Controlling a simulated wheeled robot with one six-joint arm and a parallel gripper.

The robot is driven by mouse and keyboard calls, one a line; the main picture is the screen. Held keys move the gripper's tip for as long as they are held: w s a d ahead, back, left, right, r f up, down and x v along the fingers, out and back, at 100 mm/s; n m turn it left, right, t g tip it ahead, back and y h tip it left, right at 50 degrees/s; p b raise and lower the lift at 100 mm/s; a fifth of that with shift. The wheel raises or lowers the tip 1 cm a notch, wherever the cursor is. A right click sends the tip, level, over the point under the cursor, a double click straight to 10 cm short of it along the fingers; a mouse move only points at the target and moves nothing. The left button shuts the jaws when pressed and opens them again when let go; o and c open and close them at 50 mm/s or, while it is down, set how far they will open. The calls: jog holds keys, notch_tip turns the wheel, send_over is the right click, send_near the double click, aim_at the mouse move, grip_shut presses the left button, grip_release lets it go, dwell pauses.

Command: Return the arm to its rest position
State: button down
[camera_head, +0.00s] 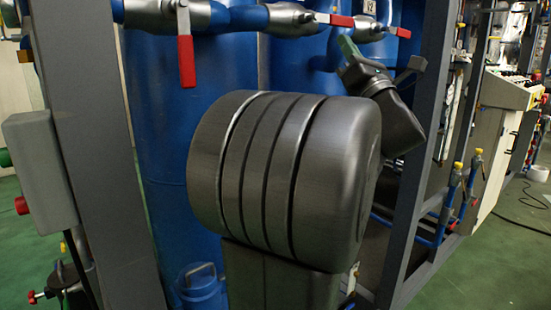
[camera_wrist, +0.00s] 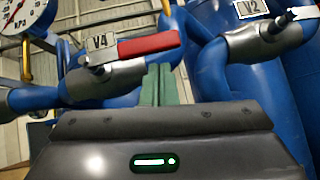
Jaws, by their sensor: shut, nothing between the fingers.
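My arm fills the middle of the head view, its large grey joint in front of blue tanks. My gripper (camera_head: 347,47) shows beyond it at the upper right, with greenish fingers pointing up and left, just below the valve pipe. In the wrist view my gripper's green fingers (camera_wrist: 165,88) are together and empty. The V2 valve (camera_wrist: 262,38) is at the right of the wrist view.
A pressure gauge (camera_wrist: 28,22) is at the upper left of the wrist view. In the head view, a red handle (camera_head: 186,61) hangs down at left. A grey frame post (camera_head: 418,150) stands right of my arm, a grey box (camera_head: 40,165) at left. Green floor (camera_head: 490,265) is open at right.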

jog(key=s+d+f, duration=0.1)
jog(key=s+f, duration=0.2)
jog(key=f, duration=0.2)
jog(key=s+f+m+h, duration=0.1)
jog(key=s+f, duration=0.2)
jog(key=f, duration=0.3)
jog(key=shift+d+f+b, duration=0.2)
jog(key=shift+d+b, duration=0.15)
dwell(0.4)
